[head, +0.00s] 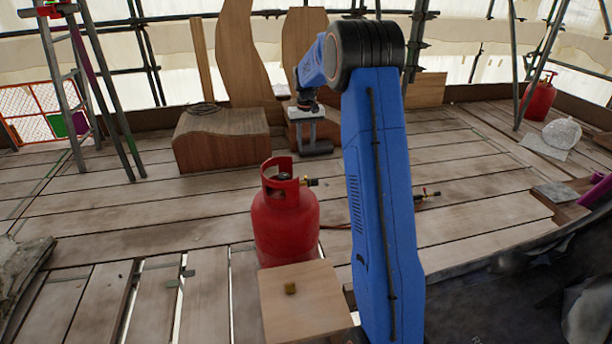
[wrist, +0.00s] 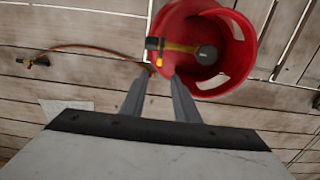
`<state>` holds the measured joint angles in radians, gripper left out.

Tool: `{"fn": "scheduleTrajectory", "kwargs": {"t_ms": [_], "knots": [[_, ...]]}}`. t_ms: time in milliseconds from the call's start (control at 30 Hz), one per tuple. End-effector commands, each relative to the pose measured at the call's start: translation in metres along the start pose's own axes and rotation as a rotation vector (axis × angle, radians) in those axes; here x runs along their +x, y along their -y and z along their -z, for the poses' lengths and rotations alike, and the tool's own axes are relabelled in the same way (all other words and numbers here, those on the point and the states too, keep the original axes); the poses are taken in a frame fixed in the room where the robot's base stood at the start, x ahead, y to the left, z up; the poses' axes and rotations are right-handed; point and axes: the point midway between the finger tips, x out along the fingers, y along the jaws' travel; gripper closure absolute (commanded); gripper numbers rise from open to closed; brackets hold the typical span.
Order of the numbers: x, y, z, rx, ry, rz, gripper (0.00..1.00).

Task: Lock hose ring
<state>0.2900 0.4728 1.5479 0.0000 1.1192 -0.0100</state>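A red gas cylinder (head: 285,225) stands upright on the planks, left of my arm. A small brass piece (head: 290,288) sits on a plywood-topped block. My gripper (head: 318,150) is open and empty, pointing down beyond the cylinder in the head view.
The plywood block (head: 305,313) stands just in front of the cylinder. A wooden box (head: 222,140) and tall boards are behind. A ladder (head: 65,80) is at left, another red cylinder (head: 540,98) at far right. Planks around the torch are mostly clear.

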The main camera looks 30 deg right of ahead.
Motion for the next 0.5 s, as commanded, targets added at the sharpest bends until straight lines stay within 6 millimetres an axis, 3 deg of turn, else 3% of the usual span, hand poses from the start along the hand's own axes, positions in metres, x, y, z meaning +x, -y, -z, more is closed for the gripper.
{"fn": "scheduleTrajectory", "kwargs": {"t_ms": [500], "knots": [[0.093, 0.000, -0.001, 0.000, 0.004, 0.000, 0.72]]}}
